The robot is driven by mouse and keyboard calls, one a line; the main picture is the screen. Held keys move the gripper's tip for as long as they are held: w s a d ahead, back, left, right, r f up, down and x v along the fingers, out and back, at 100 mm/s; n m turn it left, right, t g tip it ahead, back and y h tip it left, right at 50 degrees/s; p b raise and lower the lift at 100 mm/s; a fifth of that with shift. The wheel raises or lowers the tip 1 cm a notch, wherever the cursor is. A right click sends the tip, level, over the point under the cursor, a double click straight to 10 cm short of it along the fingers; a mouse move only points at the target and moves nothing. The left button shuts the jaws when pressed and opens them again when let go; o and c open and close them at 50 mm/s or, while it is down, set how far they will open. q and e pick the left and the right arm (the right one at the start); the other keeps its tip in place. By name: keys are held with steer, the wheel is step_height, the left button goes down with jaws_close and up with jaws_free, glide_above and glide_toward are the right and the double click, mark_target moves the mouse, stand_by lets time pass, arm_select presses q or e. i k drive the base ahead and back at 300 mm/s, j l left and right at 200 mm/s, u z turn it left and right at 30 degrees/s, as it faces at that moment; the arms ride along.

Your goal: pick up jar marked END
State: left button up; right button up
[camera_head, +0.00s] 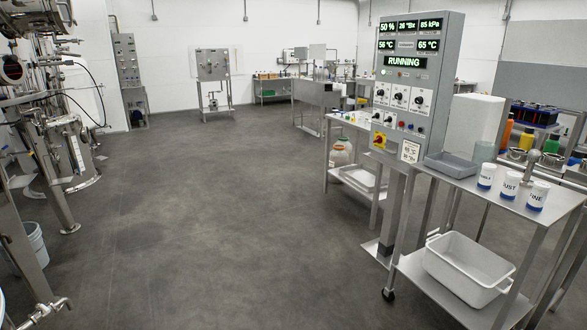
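Three small white jars with blue bases stand upright in a row on the steel cart's top shelf, at the right. The left jar (486,177) has dark lettering too small to read surely. The middle jar (510,185) has a label that looks like "JUST". The right jar (537,196) has a label that looks like "FINE", perhaps partly turned. I cannot clearly read END on any of them. Neither of my grippers shows in the head view.
The steel cart (462,186) also bears a grey tray (450,164), with a white bin (468,268) on its lower shelf. A control panel (412,85) reading RUNNING stands behind its left end. Tanks (75,150) stand at far left. The middle floor (220,220) is clear.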

mark_target(368, 119)
steer(key=i+j, duration=0.1)
steer(key=i, duration=4.15)
steer(key=i+j+z, duration=0.1)
steer(key=i+z, duration=0.35)
steer(key=i+j+z, duration=0.25)
steer(key=i+z, duration=0.2)
steer(key=i+j+z, duration=0.7)
steer(key=j+z, duration=0.15)
steer(key=i+j+z, duration=0.25)
steer(key=j+z, duration=0.2)
steer(key=j, duration=0.2)
